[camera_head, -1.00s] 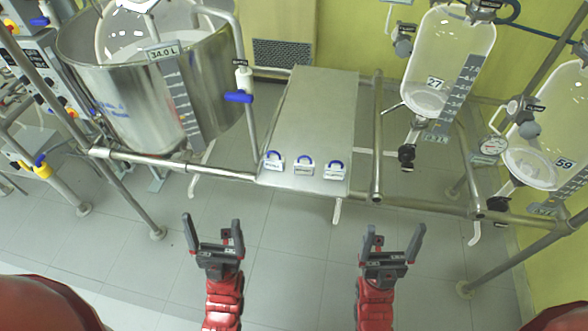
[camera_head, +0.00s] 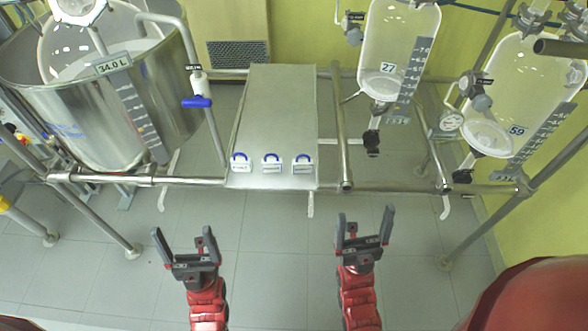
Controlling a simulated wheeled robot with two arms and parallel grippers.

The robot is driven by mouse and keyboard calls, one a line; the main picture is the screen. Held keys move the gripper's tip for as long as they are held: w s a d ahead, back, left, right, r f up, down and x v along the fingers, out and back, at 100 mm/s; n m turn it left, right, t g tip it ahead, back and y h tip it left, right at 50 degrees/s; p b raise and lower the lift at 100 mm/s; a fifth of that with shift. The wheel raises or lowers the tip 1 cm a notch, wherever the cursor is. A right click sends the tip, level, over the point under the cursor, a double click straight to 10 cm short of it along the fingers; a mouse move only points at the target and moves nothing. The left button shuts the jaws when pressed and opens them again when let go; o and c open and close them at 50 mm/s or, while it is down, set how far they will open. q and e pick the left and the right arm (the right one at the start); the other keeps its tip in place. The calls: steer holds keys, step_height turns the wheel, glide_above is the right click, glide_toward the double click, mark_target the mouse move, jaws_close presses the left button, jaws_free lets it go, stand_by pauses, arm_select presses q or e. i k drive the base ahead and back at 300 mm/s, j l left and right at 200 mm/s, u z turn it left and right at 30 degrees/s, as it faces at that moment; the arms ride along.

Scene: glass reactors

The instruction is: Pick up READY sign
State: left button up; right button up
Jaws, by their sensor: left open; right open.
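My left gripper (camera_head: 182,232) is open and empty, lower in the picture and left of the signs. My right gripper (camera_head: 365,214) is open and empty, lower and right of the signs. Neither gripper touches a sign.
A steel vessel (camera_head: 100,115) marked 34.0 L stands left of the shelf. Glass reactors marked 27 (camera_head: 400,45) and 59 (camera_head: 520,90) hang at the right. A metal pipe frame (camera_head: 400,188) runs along the shelf front. The rest of the shelf top is clear.

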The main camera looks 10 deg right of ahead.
mark_target(268, 164)
steer(key=j+z, duration=0.25)
steer(key=z, duration=0.15)
steer(key=j+z, duration=0.4)
steer(key=i+l, duration=0.05)
steer(key=l, duration=0.05)
